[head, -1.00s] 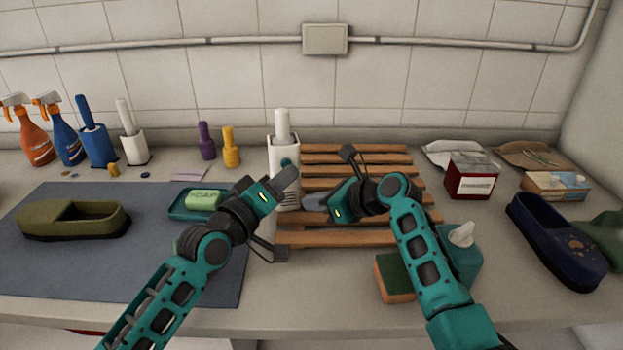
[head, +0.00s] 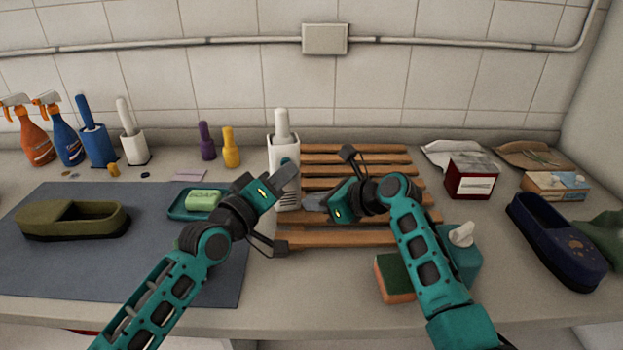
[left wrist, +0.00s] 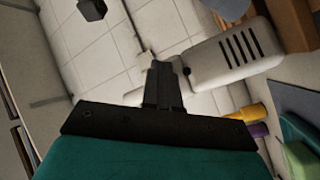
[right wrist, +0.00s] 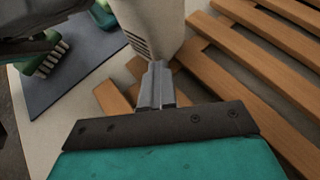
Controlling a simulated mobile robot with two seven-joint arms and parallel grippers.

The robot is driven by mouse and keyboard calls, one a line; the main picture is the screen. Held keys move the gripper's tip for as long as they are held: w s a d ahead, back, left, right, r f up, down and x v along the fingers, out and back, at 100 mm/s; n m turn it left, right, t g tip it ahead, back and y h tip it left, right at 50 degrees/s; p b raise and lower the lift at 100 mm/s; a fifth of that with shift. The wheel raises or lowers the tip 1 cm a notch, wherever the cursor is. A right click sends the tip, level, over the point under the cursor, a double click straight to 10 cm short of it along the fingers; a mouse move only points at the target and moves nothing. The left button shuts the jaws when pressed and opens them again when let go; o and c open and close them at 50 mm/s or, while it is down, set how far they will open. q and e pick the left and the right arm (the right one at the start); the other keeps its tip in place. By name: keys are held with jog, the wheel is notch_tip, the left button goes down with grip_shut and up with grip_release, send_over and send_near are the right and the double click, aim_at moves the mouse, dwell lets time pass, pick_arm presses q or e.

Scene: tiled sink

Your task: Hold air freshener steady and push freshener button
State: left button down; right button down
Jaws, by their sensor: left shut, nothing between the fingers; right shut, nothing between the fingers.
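The white air freshener (head: 284,148) stands upright at the left end of the wooden slatted rack, with dark slots low on its front. Its slotted body also shows in the left wrist view (left wrist: 225,52) and the right wrist view (right wrist: 150,22). My left gripper (head: 290,172) is shut and empty, its tips in front of the upper body; in the left wrist view they are close to a small dark spot on it. My right gripper (head: 308,202) is shut and empty, beside the lower right of the body. I cannot tell whether either gripper touches it.
The wooden rack (head: 360,171) lies behind and below my right gripper. A soap dish (head: 178,210) with green soap (head: 203,200) is left of my left gripper. A sponge (head: 396,284) and a teal tissue box (head: 462,262) are near my right forearm. Purple (head: 206,142) and yellow (head: 231,148) bottles stand behind.

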pick_arm(q)
jog(key=shift+w+a, duration=0.15)
jog(key=shift+w, duration=0.45)
dwell(0.5)
jog(key=shift+s, duration=0.1)
jog(key=shift+s+d, duration=0.2)
jog(key=shift+s, duration=0.75)
jog(key=s+d, duration=0.1)
jog(key=s, duration=0.5)
jog(key=shift+d, duration=0.15)
dwell(2.1)
jog(key=s, duration=0.3)
jog(key=shift+s+d, duration=0.1)
jog(key=shift+d, duration=0.2)
